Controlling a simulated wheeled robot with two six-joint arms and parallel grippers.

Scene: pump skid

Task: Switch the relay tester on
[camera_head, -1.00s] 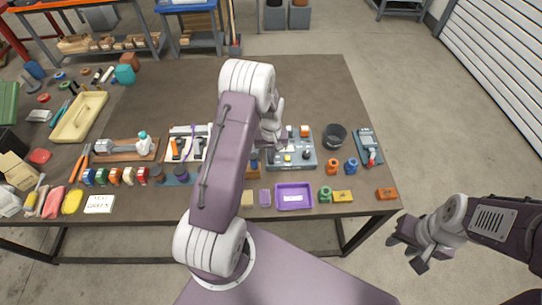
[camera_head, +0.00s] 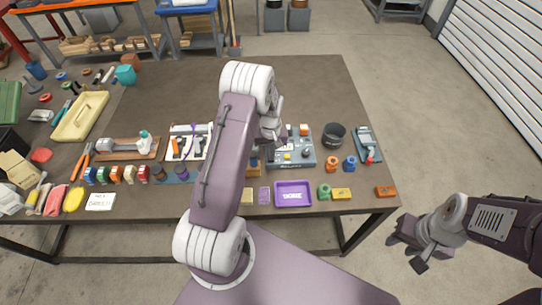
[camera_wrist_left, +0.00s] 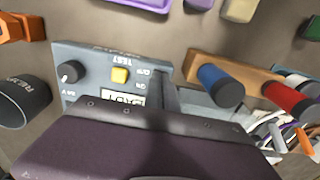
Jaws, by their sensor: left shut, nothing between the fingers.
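The relay tester (camera_head: 303,161) is a grey box on the table, right of my left arm in the head view. The wrist view shows its top (camera_wrist_left: 90,55) close up, with a black knob (camera_wrist_left: 71,71), a yellow button (camera_wrist_left: 120,75), printed lettering including TEST and ON, and a white label. My left gripper (camera_wrist_left: 163,92) is shut and empty, its dark fingers over the tester beside the ON lettering. They cover that part, so I cannot tell the switch's position or whether they touch it. In the head view, my arm partly hides this gripper. My right gripper (camera_head: 406,254) is open and empty, off the table's right side.
A dark cup (camera_head: 334,135) and a meter-like device (camera_head: 367,146) stand right of the tester. A purple tray (camera_head: 280,204) lies in front. A wooden rack (camera_wrist_left: 230,66) with blue and red cylinders is beside the fingers. The table's back is clear.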

